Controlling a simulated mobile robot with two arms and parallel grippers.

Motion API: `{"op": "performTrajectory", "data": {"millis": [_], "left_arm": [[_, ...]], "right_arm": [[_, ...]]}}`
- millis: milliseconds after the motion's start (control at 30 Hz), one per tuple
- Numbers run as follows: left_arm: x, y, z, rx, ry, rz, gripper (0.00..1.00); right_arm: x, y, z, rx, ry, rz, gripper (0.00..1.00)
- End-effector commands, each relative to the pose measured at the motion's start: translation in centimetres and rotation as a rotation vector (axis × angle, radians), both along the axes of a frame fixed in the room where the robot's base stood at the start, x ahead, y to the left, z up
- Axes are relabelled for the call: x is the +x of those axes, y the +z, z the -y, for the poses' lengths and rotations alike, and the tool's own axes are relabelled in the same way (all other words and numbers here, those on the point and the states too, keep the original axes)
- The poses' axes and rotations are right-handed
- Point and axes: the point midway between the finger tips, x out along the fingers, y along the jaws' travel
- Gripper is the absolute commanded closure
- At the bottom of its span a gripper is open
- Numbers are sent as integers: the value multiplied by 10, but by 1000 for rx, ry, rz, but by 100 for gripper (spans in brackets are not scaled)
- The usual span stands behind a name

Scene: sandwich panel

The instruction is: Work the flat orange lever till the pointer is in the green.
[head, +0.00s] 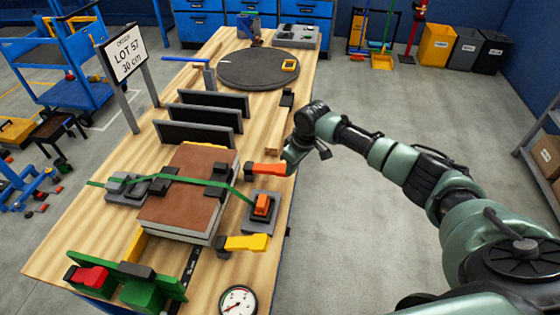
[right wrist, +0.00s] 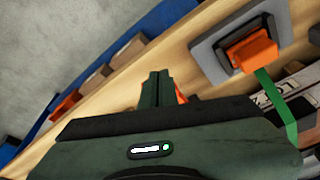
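An orange lever (head: 262,205) sits on a grey base plate right of the panel stack, at the end of a green strap (head: 225,184). It also shows in the right wrist view (right wrist: 252,52), top right. A round white gauge (head: 238,301) is at the table's front edge; its pointer is too small to read surely. My right gripper (head: 288,166) is at the table's right edge, beyond the lever and apart from it. In the right wrist view its fingers (right wrist: 158,88) look closed together, with an orange handle (right wrist: 180,92) partly hidden behind them. My left gripper is out of view.
An orange-red clamp handle (head: 268,169) lies beside my right gripper; whether they touch is unclear. A yellow clamp handle (head: 246,243) is nearer the front. The brown panel stack (head: 185,190) fills the middle. Black upright slats (head: 200,118) stand behind it.

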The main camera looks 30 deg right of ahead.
Motion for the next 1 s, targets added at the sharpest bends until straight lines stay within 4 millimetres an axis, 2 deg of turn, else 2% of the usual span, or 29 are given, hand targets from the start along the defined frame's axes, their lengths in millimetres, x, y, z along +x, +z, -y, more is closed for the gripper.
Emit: {"op": "performTrajectory", "data": {"millis": [133,400,500,667,1000], "left_arm": [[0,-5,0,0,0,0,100],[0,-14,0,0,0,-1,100],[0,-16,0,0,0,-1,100],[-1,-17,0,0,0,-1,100],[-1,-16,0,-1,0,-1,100]], "right_arm": [[-2,14,2,1,1,4,100],[-13,58,7,0,0,5,100],[-16,69,8,-1,0,4,100],[-19,76,8,0,0,1,100],[-18,76,8,0,0,1,100]]}}
